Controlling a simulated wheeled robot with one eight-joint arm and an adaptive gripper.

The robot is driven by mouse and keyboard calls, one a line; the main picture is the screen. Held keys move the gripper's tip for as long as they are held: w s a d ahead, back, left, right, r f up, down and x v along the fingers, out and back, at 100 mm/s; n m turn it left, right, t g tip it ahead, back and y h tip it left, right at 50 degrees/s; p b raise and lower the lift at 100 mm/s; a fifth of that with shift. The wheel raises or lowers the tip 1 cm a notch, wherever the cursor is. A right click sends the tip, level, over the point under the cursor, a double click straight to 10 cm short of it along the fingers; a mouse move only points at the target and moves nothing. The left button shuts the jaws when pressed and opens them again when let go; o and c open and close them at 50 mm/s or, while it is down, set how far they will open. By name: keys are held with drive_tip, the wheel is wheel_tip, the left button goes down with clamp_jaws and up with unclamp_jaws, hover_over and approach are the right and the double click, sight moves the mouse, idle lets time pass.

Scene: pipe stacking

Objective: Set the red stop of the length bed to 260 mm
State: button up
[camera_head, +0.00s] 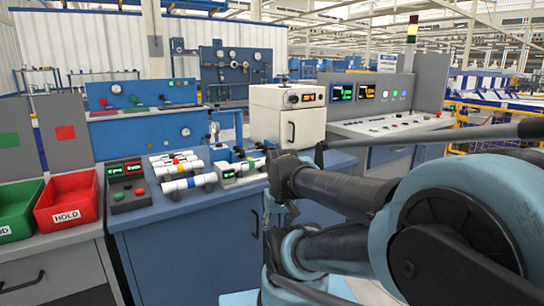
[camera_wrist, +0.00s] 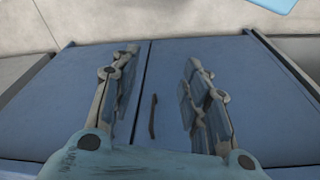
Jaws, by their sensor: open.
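On the blue bench in the head view, white pipes (camera_head: 182,185) with dark and coloured bands lie in rows. At their right end is a small light-coloured unit with a green display (camera_head: 229,174). The length bed seems to be in this area, but I cannot make out its red stop or scale for certain. My gripper (camera_wrist: 159,62) is open and empty in the wrist view, with its two fingers wide apart. It is over the blue cabinet front, away from the pipes. In the head view my arm hides the bench's right part.
A control box (camera_head: 128,190) with red and green buttons stands left of the pipes. A red HOLD bin (camera_head: 67,215) and a green bin (camera_head: 18,222) are further left. A white oven-like cabinet (camera_head: 280,120) stands behind. A cabinet handle (camera_wrist: 153,117) shows between my fingers.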

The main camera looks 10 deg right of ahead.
wheel_tip(320, 180, up, 32)
drive_tip(key=n+g, duration=0.2)
drive_tip(key=n, duration=0.5)
hover_over(272, 147)
drive_tip(key=f, duration=1.7)
drive_tip(key=shift+w+f, duration=0.2)
drive_tip(key=shift+f, duration=0.1)
drive_tip(key=shift+c, duration=0.2)
clamp_jaws()
